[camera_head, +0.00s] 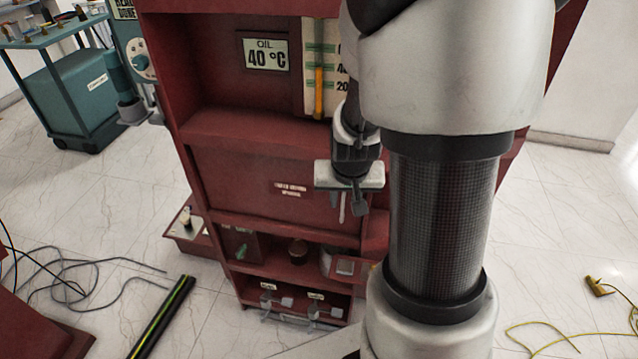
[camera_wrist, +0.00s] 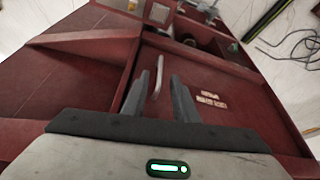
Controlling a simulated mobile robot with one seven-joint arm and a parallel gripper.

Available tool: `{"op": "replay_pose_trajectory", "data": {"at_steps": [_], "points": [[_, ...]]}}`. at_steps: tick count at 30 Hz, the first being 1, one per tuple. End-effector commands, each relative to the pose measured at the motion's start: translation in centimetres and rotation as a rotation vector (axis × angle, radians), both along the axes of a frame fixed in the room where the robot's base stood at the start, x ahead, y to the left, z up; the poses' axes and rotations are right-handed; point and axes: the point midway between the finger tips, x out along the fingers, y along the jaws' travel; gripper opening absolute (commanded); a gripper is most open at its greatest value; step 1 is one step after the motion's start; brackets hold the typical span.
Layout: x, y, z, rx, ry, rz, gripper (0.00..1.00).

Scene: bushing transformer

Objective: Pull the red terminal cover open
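The red terminal cover (camera_head: 240,178) is a flat panel in the middle of the red cabinet, with a small white label whose text is too blurred to read. In the wrist view the cover (camera_wrist: 225,85) appears tilted, with a pale bar handle (camera_wrist: 158,80) along one side. The handle also shows in the head view (camera_head: 342,208), just under my gripper. My gripper (camera_head: 352,200) is in front of the cover's right part. In the wrist view my gripper (camera_wrist: 160,78) is open, with the handle seen between its fingertips. I cannot tell whether they touch it. The cover looks closed.
An oil display (camera_head: 267,54) reading 40 °C and a gauge (camera_head: 320,75) are above the cover. Open shelves with small parts (camera_head: 298,250) lie below. A teal cart (camera_head: 75,95) stands at the left. Cables (camera_head: 70,275) lie on the floor. My arm hides the cabinet's right side.

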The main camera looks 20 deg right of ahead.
Motion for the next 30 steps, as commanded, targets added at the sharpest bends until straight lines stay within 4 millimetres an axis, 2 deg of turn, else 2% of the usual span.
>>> {"op": "replay_pose_trajectory", "data": {"at_steps": [1, 3, 9, 15, 24, 29, 30], "points": [[0.3, -0.3, -1.7, 0.000, 0.005, -0.003, 0.26], [0.8, -0.5, -3.0, 0.001, 0.003, -0.004, 0.26], [2.1, -0.9, -5.9, 0.000, 0.003, 0.000, 0.26], [2.7, -1.1, -7.1, 0.000, 0.001, 0.000, 0.26], [2.8, -1.1, -7.2, 0.001, 0.001, 0.001, 0.26], [2.8, -1.1, -7.2, 0.001, 0.001, 0.001, 0.01], [2.8, -1.1, -7.2, 0.001, 0.001, 0.001, 0.00]]}}
